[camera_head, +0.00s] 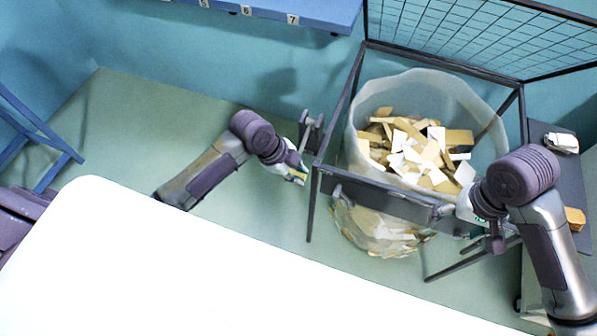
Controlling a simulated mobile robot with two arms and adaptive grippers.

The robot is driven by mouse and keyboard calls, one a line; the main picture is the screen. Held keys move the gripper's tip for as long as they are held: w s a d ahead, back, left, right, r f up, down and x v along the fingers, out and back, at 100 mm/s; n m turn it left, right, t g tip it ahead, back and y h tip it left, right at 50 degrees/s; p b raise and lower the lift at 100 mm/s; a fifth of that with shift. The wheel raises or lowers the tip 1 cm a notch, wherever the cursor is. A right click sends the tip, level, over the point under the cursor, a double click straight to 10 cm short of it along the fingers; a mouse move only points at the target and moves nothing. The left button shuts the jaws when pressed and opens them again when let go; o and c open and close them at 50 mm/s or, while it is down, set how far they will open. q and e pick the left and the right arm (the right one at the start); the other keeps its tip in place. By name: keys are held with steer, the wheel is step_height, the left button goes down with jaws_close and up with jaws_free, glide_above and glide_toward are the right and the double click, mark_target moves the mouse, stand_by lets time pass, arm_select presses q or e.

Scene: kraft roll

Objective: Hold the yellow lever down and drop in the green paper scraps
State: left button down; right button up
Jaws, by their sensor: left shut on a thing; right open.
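My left gripper (298,178) is at the left side of the dark bag frame (390,194), low beside its front left leg. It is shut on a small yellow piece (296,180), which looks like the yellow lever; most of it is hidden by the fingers. My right gripper (482,224) is open at the front right corner of the frame, beside the bag's rim. A clear bag (358,125) hangs in the frame, holding many tan and white scraps (420,150). I cannot make out green paper scraps; a tiny green spot shows by the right gripper.
A wire mesh lid (470,35) stands raised behind the bag. A dark side shelf (566,180) on the right holds a white item (562,142) and a tan block (574,218). A white table (180,270) fills the front. A blue numbered shelf (270,12) is at the back.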

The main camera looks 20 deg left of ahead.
arm_select(q)
steer(key=shift+s+r+g, duration=0.15)
steer(key=shift+s+r, duration=0.2)
steer(key=shift+r, duration=0.25)
steer(key=shift+s+r+g, duration=0.15)
steer(key=shift+s+r, duration=0.15)
steer(key=shift+r, duration=0.3)
steer(key=c, duration=1)
jaws_free()
steer(key=shift+o, duration=0.3)
steer(key=shift+r, duration=0.2)
steer(key=shift+w, duration=0.1)
steer(key=v, duration=1.2)
